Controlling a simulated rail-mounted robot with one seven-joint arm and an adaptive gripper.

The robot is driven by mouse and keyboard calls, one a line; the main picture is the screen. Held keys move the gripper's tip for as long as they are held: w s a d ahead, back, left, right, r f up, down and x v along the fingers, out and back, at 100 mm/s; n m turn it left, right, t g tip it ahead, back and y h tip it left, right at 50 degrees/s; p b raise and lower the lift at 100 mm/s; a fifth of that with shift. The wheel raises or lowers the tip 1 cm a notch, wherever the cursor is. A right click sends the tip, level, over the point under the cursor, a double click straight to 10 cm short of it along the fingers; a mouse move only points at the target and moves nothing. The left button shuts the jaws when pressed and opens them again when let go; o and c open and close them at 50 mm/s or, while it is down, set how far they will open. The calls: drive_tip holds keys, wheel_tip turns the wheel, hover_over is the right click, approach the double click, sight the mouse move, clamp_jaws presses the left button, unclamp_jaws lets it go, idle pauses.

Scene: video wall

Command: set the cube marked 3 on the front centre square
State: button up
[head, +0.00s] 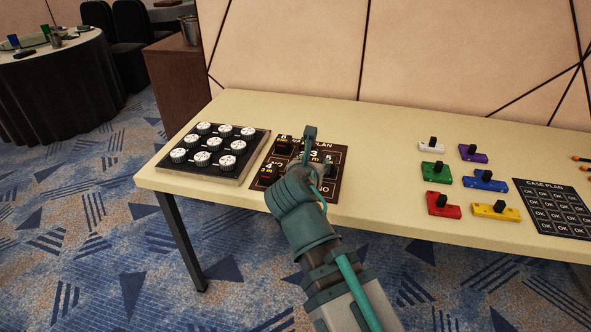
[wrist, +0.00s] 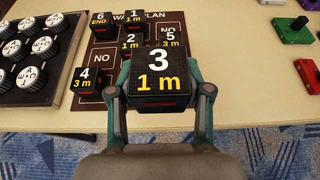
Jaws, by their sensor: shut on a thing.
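The cube marked 3 (wrist: 160,78) is black, with a white 3 and yellow "1 m" on top. My gripper (wrist: 160,92) is shut on it, one finger at each side, and it looks level. In the head view my gripper (head: 308,162) is over the dark plan board (head: 334,192). The held cube and my gripper hide the board's front centre square in the wrist view. I cannot tell how high the cube is above the board.
On the board, cube 4 (wrist: 88,84) is left of the held cube; cubes 2 (wrist: 131,42), 5 (wrist: 170,40), 1 (wrist: 135,20) and 6 (wrist: 101,22) stand behind. A tray of round knobs (head: 250,157) is left; coloured switch blocks (head: 436,172) are right. Bare table lies between.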

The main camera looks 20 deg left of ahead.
drive_tip(key=shift+w+a+r+p, duration=0.25)
drive_tip(key=shift+p, duration=1)
drive_tip(key=p, duration=0.2)
drive_tip(key=shift+w+a+f+p, duration=0.1)
drive_tip(key=shift+a+p, duration=0.05)
drive_tip(key=shift+p, duration=0.2)
drive_tip(key=p, duration=0.4)
drive_tip(key=shift+a+f, duration=0.15)
drive_tip(key=shift+f, duration=0.05)
drive_tip(key=shift+w+a+f+p, duration=0.2)
drive_tip(key=shift+w+f+p, duration=0.05)
drive_tip(key=shift+p, duration=0.05)
drive_tip(key=w+a+f, duration=0.1)
drive_tip(key=f, duration=0.1)
drive_tip(key=w+a+f+b, duration=0.1)
drive_tip(key=w+a+f, duration=0.1)
drive_tip(key=w+a+f+b, duration=0.1)
drive_tip(key=a+f, duration=0.1)
drive_tip(key=f, duration=0.1)
drive_tip(key=shift+w+f, duration=0.1)
drive_tip(key=shift+w, duration=0.25)
drive_tip(key=shift+f, duration=1.55)
drive_tip(key=shift+b, duration=0.3)
drive_tip(key=shift+f, duration=0.2)
drive_tip(key=o, duration=1.2)
